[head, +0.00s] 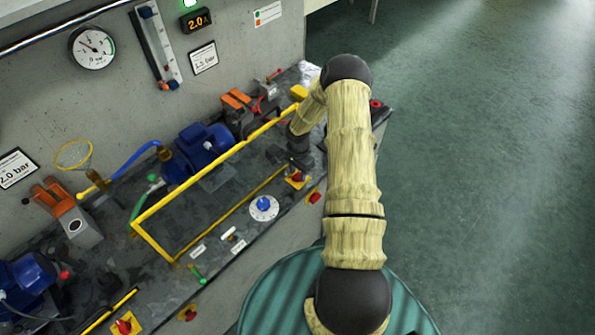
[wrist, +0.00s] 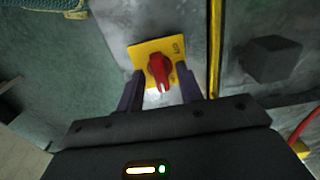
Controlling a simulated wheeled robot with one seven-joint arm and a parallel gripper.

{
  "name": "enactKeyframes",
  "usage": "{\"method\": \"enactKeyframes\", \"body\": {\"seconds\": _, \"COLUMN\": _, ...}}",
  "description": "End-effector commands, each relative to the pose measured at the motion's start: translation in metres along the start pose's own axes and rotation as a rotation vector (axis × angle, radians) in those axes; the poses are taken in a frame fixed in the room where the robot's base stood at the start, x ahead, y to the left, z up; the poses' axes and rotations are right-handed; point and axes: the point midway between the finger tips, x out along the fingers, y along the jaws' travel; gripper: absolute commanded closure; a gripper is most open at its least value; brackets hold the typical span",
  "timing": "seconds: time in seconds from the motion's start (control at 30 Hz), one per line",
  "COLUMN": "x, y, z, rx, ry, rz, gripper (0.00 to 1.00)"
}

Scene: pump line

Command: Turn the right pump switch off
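The right pump switch (head: 297,178) is a red rotary knob on a yellow plate, on the bench top near its front edge, partly covered by my arm in the head view. In the wrist view the red knob (wrist: 160,70) sits on its yellow plate, its white mark pointing down the picture, towards my gripper. My gripper (wrist: 160,73) is open, one dark finger on either side of the knob, with gaps showing between fingers and knob. In the head view my gripper (head: 300,160) is just above the switch.
A yellow guard rail (head: 215,165) runs along the bench beside my gripper. A blue-and-white dial (head: 264,207) and a red button (head: 314,197) are close by. Another red switch (head: 125,326) is at the lower left. A blue pump motor (head: 203,146) stands behind the rail.

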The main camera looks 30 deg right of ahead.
Motion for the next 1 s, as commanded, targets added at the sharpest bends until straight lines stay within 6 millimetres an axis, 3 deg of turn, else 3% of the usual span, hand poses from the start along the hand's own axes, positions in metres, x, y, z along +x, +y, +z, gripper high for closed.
{"method": "enactKeyframes", "body": {"seconds": 0.03, "x": -0.0001, "y": 0.0000, "z": 0.0000, "rx": 0.000, "ry": 0.000, "rz": 0.000, "gripper": 0.68}}
{"method": "enactKeyframes", "body": {"seconds": 0.2, "x": -0.0003, "y": 0.0000, "z": 0.0000, "rx": 0.000, "ry": 0.000, "rz": 0.000, "gripper": 1.00}}
{"method": "enactKeyframes", "body": {"seconds": 0.67, "x": 0.0002, "y": -0.0004, "z": 0.0000, "rx": -0.050, "ry": 0.001, "rz": 0.000, "gripper": 1.00}}
{"method": "enactKeyframes", "body": {"seconds": 1.0, "x": 0.0010, "y": -0.0009, "z": -0.0004, "rx": -0.252, "ry": 0.002, "rz": -0.002, "gripper": 1.00}}
